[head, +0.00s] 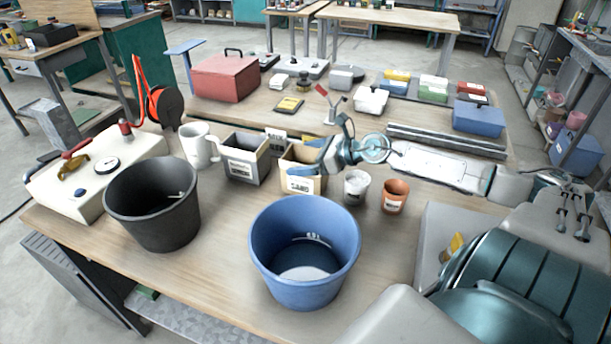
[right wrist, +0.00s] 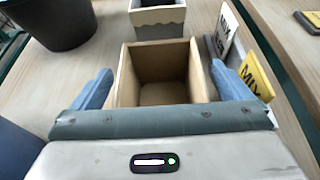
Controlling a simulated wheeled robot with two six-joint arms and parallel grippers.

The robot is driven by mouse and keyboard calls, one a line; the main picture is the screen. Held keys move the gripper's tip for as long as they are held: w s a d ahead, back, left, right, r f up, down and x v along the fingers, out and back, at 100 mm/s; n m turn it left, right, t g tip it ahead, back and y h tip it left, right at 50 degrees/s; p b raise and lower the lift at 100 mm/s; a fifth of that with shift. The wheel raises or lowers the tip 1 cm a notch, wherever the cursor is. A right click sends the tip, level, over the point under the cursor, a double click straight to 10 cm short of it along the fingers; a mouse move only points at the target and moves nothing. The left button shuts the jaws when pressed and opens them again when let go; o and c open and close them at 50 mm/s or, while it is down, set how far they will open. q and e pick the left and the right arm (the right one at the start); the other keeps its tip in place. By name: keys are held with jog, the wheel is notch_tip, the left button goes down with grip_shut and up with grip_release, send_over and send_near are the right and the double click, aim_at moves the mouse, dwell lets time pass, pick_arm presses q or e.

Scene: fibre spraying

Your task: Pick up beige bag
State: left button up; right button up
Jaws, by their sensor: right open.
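The beige bag (head: 303,185) is box-shaped, open at the top and labelled SAND. In the right wrist view the bag (right wrist: 124,78) sits between my two spread blue fingers, one on each side. The bag looks empty there. A gap shows between the left finger and the bag; contact on the right side is unclear. My left gripper is not in view.
A grey-white bag (head: 246,160) stands just left of the beige one. A black bucket (head: 155,215) and a blue bucket (head: 300,285) stand in front. A white cup (head: 357,188) and a brown pot (head: 395,197) are to the right. Small MIX signs (right wrist: 257,76) stand close by.

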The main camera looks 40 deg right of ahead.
jog(key=shift+w, duration=0.1)
jog(key=c, duration=1.8)
jog(key=shift+r, duration=0.2)
jog(key=shift+c, duration=0.2)
jog(key=shift+r, duration=1.15)
notch_tip(320, 180, up, 7)
jog(key=p, duration=0.4)
jog(key=shift+r, duration=0.15)
